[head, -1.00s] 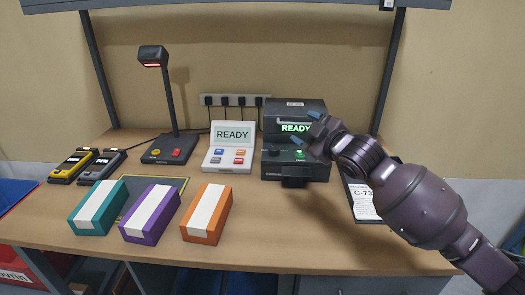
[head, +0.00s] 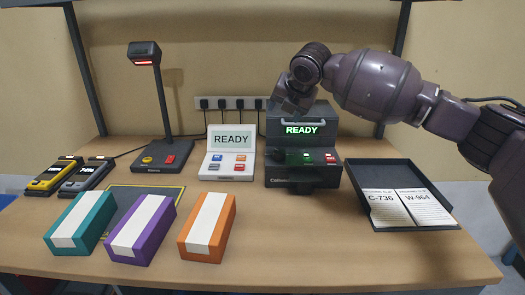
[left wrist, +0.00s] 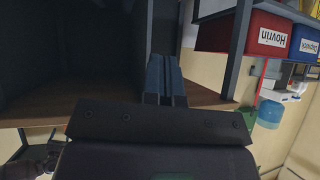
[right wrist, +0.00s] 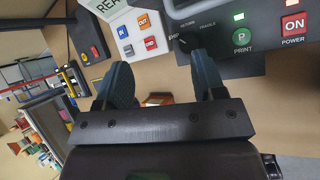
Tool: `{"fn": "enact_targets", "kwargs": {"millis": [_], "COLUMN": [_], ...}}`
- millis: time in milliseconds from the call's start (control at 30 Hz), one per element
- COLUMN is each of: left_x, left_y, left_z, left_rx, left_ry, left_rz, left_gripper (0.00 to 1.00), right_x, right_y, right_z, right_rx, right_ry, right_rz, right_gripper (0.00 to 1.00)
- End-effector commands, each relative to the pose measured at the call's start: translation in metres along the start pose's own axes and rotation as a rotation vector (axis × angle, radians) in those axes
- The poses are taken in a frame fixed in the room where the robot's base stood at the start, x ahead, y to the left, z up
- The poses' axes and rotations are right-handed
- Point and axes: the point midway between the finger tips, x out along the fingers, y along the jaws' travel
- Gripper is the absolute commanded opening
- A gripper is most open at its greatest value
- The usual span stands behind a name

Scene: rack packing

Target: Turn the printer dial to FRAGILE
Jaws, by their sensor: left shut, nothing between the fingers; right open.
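The label printer (head: 303,175) stands at the back of the table, its green screen (head: 302,129) reading READY. Its dark dial (right wrist: 187,44) sits at the left of the front panel, near the words RETURN and FRAGILE in the right wrist view. The dial is partly hidden by a finger there, and I cannot tell where it points. My right gripper (head: 284,106) is open and empty, in front of the printer's upper left; its blue fingers (right wrist: 160,78) show near the dial. My left gripper (left wrist: 165,80) is shut and empty, away from the printer, beside a shelf.
The green PRINT button (right wrist: 243,39) and red POWER button (right wrist: 293,25) are right of the dial. A white READY console (head: 229,165) stands left of the printer. A dark tray (head: 358,172) with two slips is right. Teal, purple and orange boxes (head: 207,226) stand in front.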

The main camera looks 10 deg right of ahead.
Motion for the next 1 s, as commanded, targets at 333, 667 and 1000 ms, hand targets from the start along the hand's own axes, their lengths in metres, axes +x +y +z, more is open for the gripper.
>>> {"fn": "enact_targets", "kwargs": {"millis": [333,667,1000], "left_x": [0.0,0.001,0.007], "left_y": [0.0,0.001,0.003], "left_z": [-0.004,0.001,0.015], "left_rx": [0.0,-0.002,-0.003], "left_ry": [0.002,-0.007,-0.028], "left_rz": [0.0,0.001,0.004], "left_gripper": [0.0,0.0,0.0], "right_x": [0.002,0.012,0.068], "right_y": [-0.032,-0.036,-0.047], "right_z": [-0.025,-0.028,-0.04], "right_rx": [-0.506,-0.639,-0.636], "right_ry": [0.227,0.245,0.249], "right_rz": [-0.119,-0.117,-0.118], "right_gripper": [0.63,0.63,0.63]}}
